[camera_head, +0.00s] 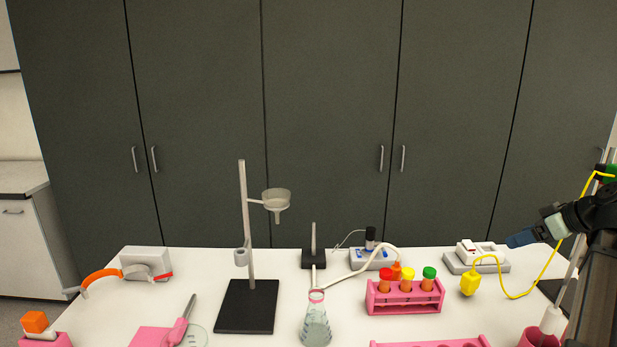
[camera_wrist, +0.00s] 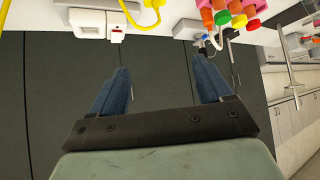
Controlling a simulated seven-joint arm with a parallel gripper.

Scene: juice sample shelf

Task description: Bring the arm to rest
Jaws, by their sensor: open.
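My gripper (camera_head: 524,238) is at the right side of the head view, raised above the right part of the table. Its blue fingers point left. In the wrist view my gripper (camera_wrist: 163,88) shows its two blue fingers spread wide apart, with nothing between them but the dark cabinet doors behind. My dark arm runs down the right edge of the head view, partly cut off by the frame.
A pink rack (camera_head: 405,303) with capped tubes, a white device (camera_head: 476,257), a yellow bottle-like item (camera_head: 468,284) with its cord, a flask (camera_head: 316,324) and a ring stand (camera_head: 246,305) stand on the white table (camera_head: 215,268). Air left of the gripper is clear.

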